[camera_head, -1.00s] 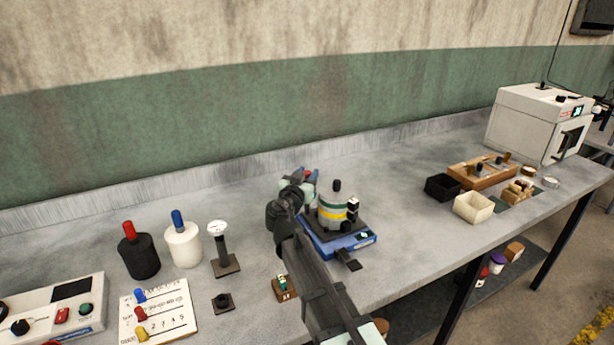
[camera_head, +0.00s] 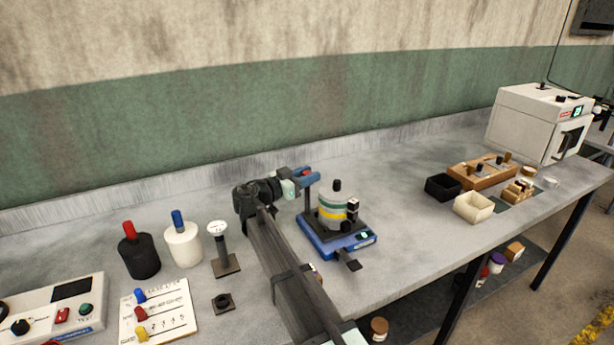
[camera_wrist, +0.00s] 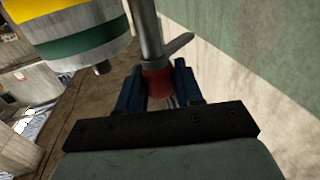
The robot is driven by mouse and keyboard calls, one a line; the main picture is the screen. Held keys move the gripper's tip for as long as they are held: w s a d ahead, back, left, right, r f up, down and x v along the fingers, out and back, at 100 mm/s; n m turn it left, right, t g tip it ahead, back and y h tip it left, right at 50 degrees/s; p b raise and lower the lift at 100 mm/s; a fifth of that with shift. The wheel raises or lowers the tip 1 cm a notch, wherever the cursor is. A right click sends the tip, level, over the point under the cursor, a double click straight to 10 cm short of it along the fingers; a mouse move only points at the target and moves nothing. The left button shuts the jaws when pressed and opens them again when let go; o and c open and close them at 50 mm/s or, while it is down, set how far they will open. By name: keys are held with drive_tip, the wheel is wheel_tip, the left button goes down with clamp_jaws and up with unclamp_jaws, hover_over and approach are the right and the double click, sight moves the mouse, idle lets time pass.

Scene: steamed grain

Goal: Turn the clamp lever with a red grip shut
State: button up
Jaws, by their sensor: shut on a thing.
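The clamp lever's red grip (camera_wrist: 157,82) sits between the blue fingers of my gripper (camera_wrist: 158,90) in the wrist view, next to a grey upright post (camera_wrist: 146,28) and a flat metal arm (camera_wrist: 179,44). In the head view, my gripper (camera_head: 307,176) reaches in from the left, shut on the grip at the top of the post (camera_head: 307,197). The post stands at the back left of the blue-based device (camera_head: 322,247), which carries a banded canister (camera_head: 331,208). The fingers hide part of the grip, and the lever's exact angle is unclear.
A dial gauge on a stand (camera_head: 219,240), a white bottle (camera_head: 183,245) and a black bottle (camera_head: 139,256) stand left of my arm. A black box (camera_head: 443,187) and a cream box (camera_head: 473,207) are at right. The bench between device and boxes is clear.

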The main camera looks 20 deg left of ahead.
sight(307, 172)
drive_tip(key=m+g+h, duration=0.4)
drive_tip(key=h, duration=0.1)
drive_tip(key=shift+w+a+g, duration=0.2)
drive_tip(key=shift+g, duration=0.1)
drive_tip(key=shift+s+d+m+g+h, duration=0.15)
drive_tip(key=shift+m+g+h, duration=0.85)
drive_tip(key=shift+m+g, duration=0.8)
drive_tip(key=shift+g, duration=0.3)
drive_tip(key=o, duration=0.9)
wheel_tip(307, 172, up, 10)
drive_tip(key=shift+o, duration=0.3)
